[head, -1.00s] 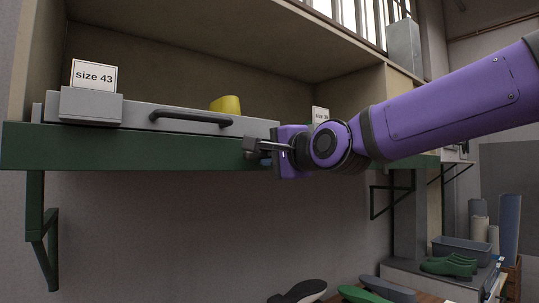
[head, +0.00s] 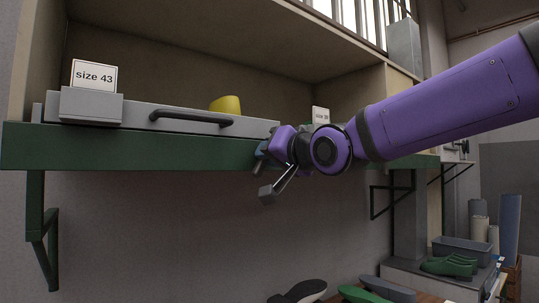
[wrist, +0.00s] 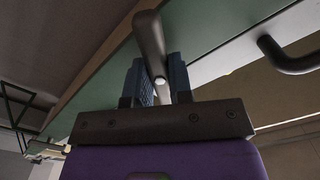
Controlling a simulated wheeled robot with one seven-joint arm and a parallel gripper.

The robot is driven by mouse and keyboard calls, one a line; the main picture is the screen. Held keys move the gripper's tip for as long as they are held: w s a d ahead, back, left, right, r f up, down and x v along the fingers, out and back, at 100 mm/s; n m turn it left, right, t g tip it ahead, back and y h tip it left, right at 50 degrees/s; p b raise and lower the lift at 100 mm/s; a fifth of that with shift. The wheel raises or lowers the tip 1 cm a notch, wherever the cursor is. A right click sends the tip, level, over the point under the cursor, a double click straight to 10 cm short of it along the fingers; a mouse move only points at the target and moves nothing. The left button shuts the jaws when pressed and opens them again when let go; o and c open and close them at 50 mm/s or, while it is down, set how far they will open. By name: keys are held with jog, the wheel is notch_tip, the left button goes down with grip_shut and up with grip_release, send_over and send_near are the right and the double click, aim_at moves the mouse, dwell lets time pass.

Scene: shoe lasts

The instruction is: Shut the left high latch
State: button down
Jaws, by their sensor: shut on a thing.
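The latch's grey lever (wrist: 149,38) shows in the wrist view as a rounded rod running between my two blue-padded fingers. My gripper (wrist: 157,70) is shut on it, with one finger on each side. In the head view my gripper (head: 261,153) is at the front edge of the green shelf board, right of the drawer handle. The latch's mount and catch cannot be told clearly.
A flat grey drawer (head: 137,123) with a dark bar handle (head: 190,118) lies on the green-edged shelf (head: 130,150). A "size 43" card (head: 94,75) and a yellow object (head: 226,104) stand behind. Shoe lasts (head: 300,292) lie below. Space under the shelf is open.

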jog(key=n, duration=0.6)
jog(key=shift+f, duration=0.1)
jog(key=shift+n, duration=0.3)
dwell(0.3)
jog(key=c, duration=1)
grip_release()
jog(key=v, duration=1.1)
jog(key=shift+w, duration=0.1)
